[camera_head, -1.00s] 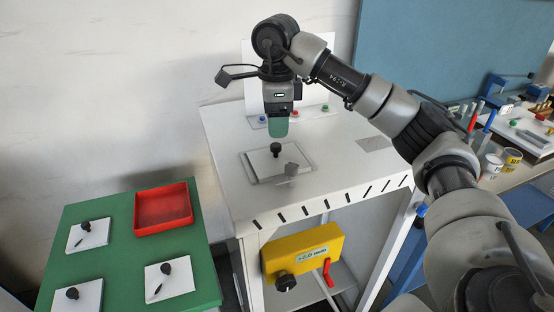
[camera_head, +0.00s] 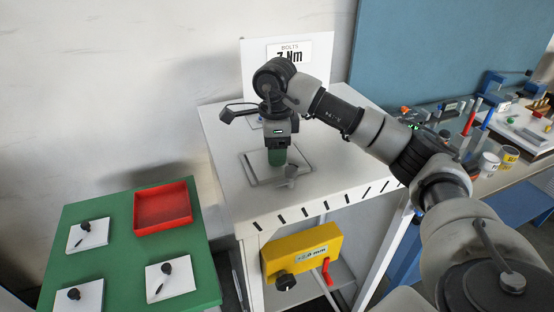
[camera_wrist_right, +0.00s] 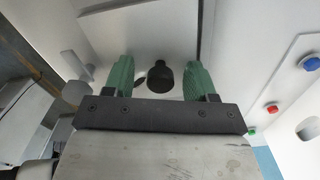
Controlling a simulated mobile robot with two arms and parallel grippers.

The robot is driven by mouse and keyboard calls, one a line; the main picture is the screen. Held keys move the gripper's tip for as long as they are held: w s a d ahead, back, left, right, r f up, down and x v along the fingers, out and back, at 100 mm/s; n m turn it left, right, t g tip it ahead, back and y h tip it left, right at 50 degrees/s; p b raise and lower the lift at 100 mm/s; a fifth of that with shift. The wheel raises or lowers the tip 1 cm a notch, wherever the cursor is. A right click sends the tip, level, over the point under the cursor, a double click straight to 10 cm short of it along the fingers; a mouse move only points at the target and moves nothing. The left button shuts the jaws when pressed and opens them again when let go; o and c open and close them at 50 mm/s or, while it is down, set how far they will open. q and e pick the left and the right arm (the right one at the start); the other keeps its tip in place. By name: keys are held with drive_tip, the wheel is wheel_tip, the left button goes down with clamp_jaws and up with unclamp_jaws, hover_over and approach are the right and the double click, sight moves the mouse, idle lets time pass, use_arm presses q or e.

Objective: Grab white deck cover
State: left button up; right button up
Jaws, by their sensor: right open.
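The white deck cover (camera_head: 259,171) is a square plate set in the top of the white deck (camera_head: 230,185). Its black knob is hidden behind my gripper in the head view. In the right wrist view the knob (camera_wrist_right: 160,78) stands on the white cover (camera_wrist_right: 140,38) between the green fingers, with gaps on both sides. My right gripper (camera_head: 277,158) points down over the cover, open and holding nothing. It also shows in the right wrist view (camera_wrist_right: 159,66). My left gripper is not in view.
A grey latch-like part (camera_head: 290,171) sits at the cover's front edge. A green table (camera_head: 125,255) at left bears a red tray (camera_head: 163,207) and several white plates with black knobs. A white sign board (camera_head: 318,72) stands behind the deck; a yellow unit (camera_head: 303,252) is below.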

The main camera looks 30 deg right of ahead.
clamp_jaws()
drive_tip(key=shift+r, duration=0.1)
